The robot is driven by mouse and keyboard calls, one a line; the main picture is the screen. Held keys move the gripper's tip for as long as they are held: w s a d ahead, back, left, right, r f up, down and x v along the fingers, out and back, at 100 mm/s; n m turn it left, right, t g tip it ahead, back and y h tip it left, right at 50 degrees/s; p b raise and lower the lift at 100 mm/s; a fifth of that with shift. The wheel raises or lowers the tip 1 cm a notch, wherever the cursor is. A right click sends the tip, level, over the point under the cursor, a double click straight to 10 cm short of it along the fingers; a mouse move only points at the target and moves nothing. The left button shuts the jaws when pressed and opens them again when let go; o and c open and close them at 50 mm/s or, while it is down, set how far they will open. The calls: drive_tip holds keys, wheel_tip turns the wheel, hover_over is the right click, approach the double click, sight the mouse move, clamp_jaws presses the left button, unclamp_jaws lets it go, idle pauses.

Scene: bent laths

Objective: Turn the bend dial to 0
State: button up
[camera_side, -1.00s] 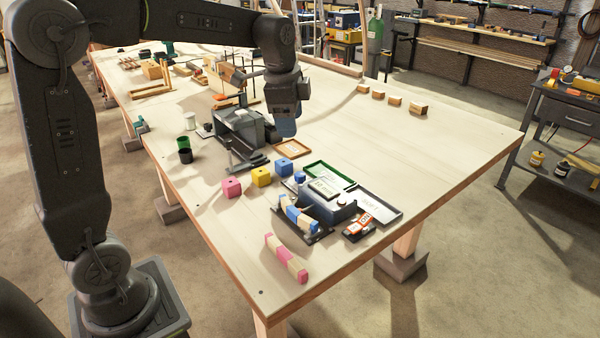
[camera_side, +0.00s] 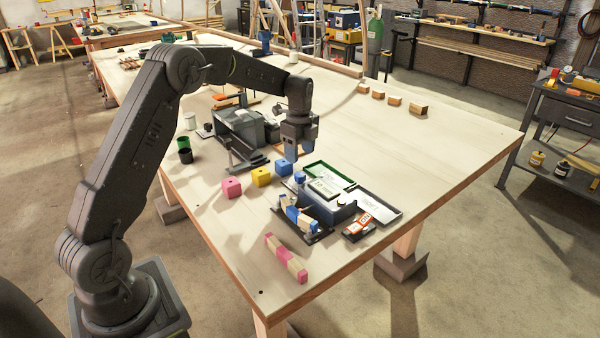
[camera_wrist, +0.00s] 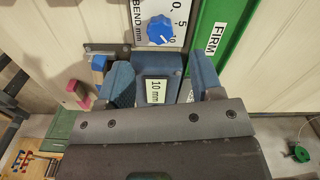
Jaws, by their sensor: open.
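The blue bend dial (camera_wrist: 160,30) sits on a white panel marked "BEND mm" with 0, 5 and 10, near the top of the wrist view. A small label or display (camera_wrist: 156,92) beside it reads "10 mm". In the side view, a blue knob (camera_side: 300,177) is at the left end of the dark bending station (camera_side: 340,212), whose screen (camera_side: 325,187) faces up. My gripper (camera_side: 291,154) points down above that end. In the wrist view my gripper (camera_wrist: 164,72) has its fingers apart, with nothing held. The dial lies ahead of the fingertips, apart from them.
A green "FIRM" tray (camera_wrist: 215,38) lies right of the dial. A grey tray (camera_side: 395,216) is right of the station. A pink-and-wood lath (camera_side: 286,258) lies in front.

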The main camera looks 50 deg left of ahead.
sight(300, 174)
wheel_tip(300, 174, down, 7)
drive_tip(key=shift+f, duration=0.1)
drive_tip(key=shift+c, duration=0.3)
drive_tip(key=c, duration=0.9)
drive_tip(key=shift+o, duration=0.2)
